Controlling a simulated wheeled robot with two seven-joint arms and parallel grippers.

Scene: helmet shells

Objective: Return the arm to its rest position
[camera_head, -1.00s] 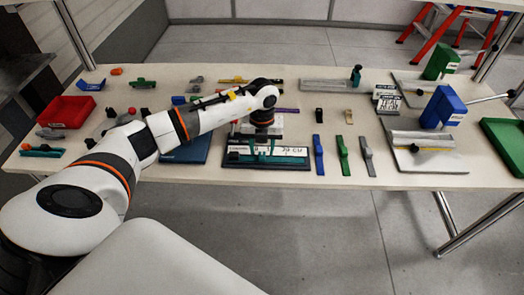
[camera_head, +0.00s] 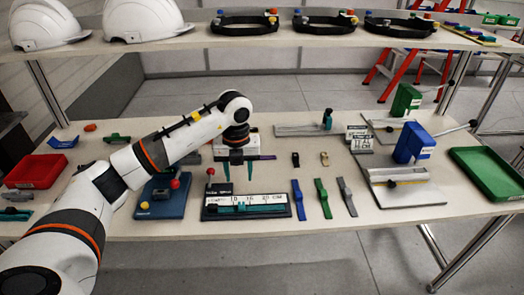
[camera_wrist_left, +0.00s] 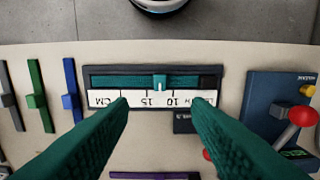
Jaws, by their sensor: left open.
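My left arm (camera_head: 150,155) comes in from the left and reaches over the table. My left gripper (camera_head: 238,172) is open and empty, its two green fingers pointing down above the back edge of a dark measuring fixture (camera_head: 215,212) with a white CM scale. In the left wrist view the open fingers (camera_wrist_left: 160,112) are apart, with the fixture (camera_wrist_left: 92,78) and its green slider (camera_wrist_left: 160,82) beyond them. Nothing is between the fingers. My right gripper is not in view.
A blue fixture with a red knob (camera_head: 163,208) stands left of the scale. Blue, green and grey straps (camera_head: 322,198) lie to its right. A red bin (camera_head: 35,171) and a green tray (camera_head: 489,170) are at the sides. White helmets (camera_head: 145,18) and black rings (camera_head: 244,24) sit on the shelf above.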

